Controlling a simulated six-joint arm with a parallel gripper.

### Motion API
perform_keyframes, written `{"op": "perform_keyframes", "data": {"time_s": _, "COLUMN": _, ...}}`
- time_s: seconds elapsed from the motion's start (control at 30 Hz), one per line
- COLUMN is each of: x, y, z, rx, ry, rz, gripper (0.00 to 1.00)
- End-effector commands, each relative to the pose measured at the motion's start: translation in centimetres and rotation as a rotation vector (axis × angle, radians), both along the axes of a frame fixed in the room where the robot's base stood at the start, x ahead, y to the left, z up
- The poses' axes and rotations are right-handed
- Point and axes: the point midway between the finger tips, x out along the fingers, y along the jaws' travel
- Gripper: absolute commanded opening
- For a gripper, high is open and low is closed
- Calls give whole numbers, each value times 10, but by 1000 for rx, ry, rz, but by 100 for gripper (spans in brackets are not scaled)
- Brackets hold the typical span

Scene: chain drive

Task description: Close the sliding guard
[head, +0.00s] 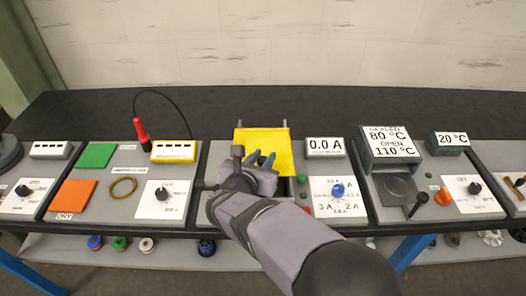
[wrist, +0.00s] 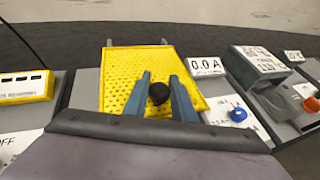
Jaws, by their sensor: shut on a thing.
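The sliding guard (head: 281,142) is a yellow perforated plate at the middle of the bench. It also shows in the wrist view (wrist: 128,62), lying between two grey rails. A round black knob (wrist: 158,93) stands on the guard. My gripper (head: 262,160) is over the guard, and in the wrist view (wrist: 160,94) its two blue-grey fingers are shut on the knob from both sides. My arm hides the near part of the guard's station in the head view.
Right of the guard are a 0.0 A display (head: 325,147) and a blue dial (head: 338,190). A yellow meter (head: 174,151) with a red probe (head: 142,133) is on the left. The dark bench behind (head: 220,105) is clear.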

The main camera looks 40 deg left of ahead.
Motion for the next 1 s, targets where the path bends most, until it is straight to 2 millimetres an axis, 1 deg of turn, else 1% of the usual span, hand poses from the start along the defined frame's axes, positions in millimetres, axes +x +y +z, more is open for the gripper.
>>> {"op": "perform_keyframes", "data": {"time_s": 0.03, "x": -9, "y": -8, "z": -4, "rx": 1, "ry": -2, "rz": 2, "gripper": 0}}
{"op": "perform_keyframes", "data": {"time_s": 0.2, "x": -32, "y": -32, "z": -3, "rx": 1, "ry": -1, "rz": 1, "gripper": 0}}
{"op": "perform_keyframes", "data": {"time_s": 0.4, "x": -52, "y": -52, "z": -1, "rx": 1, "ry": -1, "rz": 1, "gripper": 0}}
{"op": "perform_keyframes", "data": {"time_s": 0.6, "x": -59, "y": -60, "z": 0, "rx": -1, "ry": -1, "rz": -3, "gripper": 0}}
{"op": "perform_keyframes", "data": {"time_s": 0.93, "x": -60, "y": -61, "z": -1, "rx": -3, "ry": 2, "rz": -2, "gripper": 0}}
{"op": "perform_keyframes", "data": {"time_s": 0.97, "x": -60, "y": -61, "z": -1, "rx": -3, "ry": 2, "rz": -2, "gripper": 31}}
{"op": "perform_keyframes", "data": {"time_s": 1.0, "x": -60, "y": -61, "z": -1, "rx": -3, "ry": 2, "rz": -2, "gripper": 40}}
